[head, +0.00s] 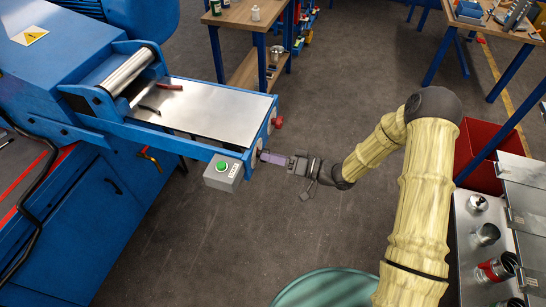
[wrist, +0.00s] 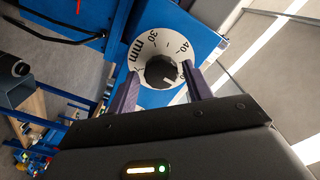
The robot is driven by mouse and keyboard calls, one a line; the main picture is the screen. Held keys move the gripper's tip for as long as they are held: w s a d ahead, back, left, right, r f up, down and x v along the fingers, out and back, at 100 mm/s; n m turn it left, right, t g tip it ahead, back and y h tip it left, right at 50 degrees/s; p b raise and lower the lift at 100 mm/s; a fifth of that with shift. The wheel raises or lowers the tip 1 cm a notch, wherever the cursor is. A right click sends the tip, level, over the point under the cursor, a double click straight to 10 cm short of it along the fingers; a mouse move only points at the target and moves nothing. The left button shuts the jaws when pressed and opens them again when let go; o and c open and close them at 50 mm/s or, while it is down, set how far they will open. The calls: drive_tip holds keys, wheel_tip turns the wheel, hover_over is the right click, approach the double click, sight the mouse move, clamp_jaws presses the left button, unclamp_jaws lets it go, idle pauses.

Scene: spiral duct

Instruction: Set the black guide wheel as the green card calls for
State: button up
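The black guide wheel (wrist: 158,71) is a dark knob at the centre of a white round dial (wrist: 143,40) marked in mm, with 30 and 40 readable. The lower part of the dial is hidden behind my gripper, and I cannot read the wheel's setting surely. My gripper (wrist: 160,70) is open. Its two purple fingers point at the dial, one on each side of the wheel, with a visible gap on both sides. In the head view my gripper (head: 262,156) is at the near right end of the blue machine. I cannot make out a green card.
A grey box with a green button (head: 223,172) is just left of my gripper. A red knob (head: 277,122) sits farther along the machine's end. The metal bed (head: 215,112) holds a dark red object (head: 169,87).

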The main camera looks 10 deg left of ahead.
drive_tip(key=shift+o, duration=0.5)
drive_tip(key=shift+d, duration=0.1)
drive_tip(key=s+d+b, duration=0.1)
drive_tip(key=d+b, duration=0.3)
drive_tip(key=d, duration=1.3)
drive_tip(key=shift+s+d, duration=0.15)
drive_tip(key=shift+s, duration=0.05)
drive_tip(key=shift+w, duration=0.1)
